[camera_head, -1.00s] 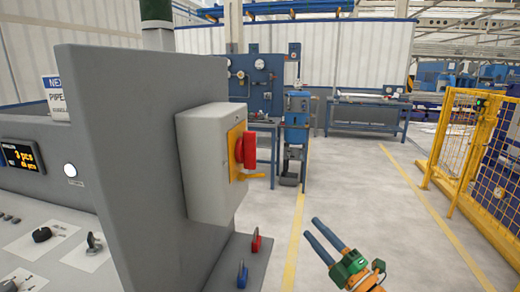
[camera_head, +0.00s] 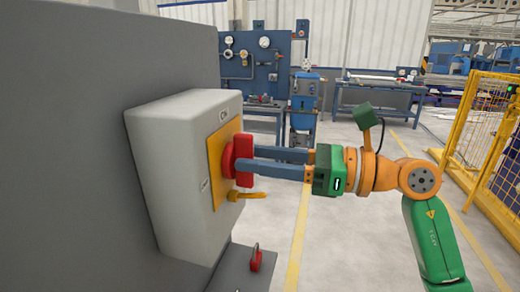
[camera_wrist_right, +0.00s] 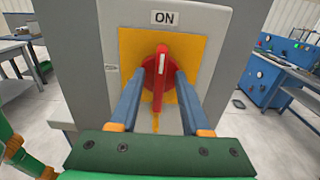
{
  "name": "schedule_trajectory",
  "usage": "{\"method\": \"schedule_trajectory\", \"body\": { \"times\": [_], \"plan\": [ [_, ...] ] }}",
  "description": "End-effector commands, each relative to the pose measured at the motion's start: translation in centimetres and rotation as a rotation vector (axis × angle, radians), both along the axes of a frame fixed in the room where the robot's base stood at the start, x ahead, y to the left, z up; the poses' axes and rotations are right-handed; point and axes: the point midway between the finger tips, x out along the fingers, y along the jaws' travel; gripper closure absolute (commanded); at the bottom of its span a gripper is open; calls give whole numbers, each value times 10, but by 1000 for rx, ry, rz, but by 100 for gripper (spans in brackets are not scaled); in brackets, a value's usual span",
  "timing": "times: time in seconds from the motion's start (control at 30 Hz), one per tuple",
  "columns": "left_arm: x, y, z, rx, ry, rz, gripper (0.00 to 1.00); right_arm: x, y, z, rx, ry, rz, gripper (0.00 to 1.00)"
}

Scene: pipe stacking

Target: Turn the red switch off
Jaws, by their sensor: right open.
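The red switch (camera_head: 230,157) is a rotary knob on a yellow plate (camera_head: 221,190) on the side of a grey box (camera_head: 165,170). In the wrist view its red handle (camera_wrist_right: 161,70) stands upright, its white mark toward the "ON" label (camera_wrist_right: 164,17). My right gripper (camera_head: 245,159) is open, and its two blue fingers reach to the knob. In the wrist view the fingers (camera_wrist_right: 161,75) lie on the left and right sides of the handle, very close to it; I cannot tell whether they touch. My left gripper is not in view.
A yellow tab (camera_head: 247,195) sticks out below the knob. A red-handled lever (camera_head: 256,258) stands on the grey ledge below the box. A yellow mesh fence (camera_head: 490,140) is at the right. The floor between is clear.

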Motion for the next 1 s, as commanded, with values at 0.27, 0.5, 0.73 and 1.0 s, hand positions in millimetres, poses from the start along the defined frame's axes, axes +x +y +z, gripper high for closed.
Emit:
{"method": "schedule_trajectory", "body": {
  "times": [0.27, 0.5, 0.73, 1.0],
  "plan": [
    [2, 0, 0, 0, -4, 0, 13, 0, 0, -1, 1, 1, 0, 75],
    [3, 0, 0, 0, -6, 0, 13, 0, 0, -1, 2, 2, 0, 100],
    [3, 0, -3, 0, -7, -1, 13, 0, 0, -2, -6, -20, 0, 100],
    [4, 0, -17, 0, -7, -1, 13, -1, 1, -4, -52, -162, 1, 100]
  ]
}}
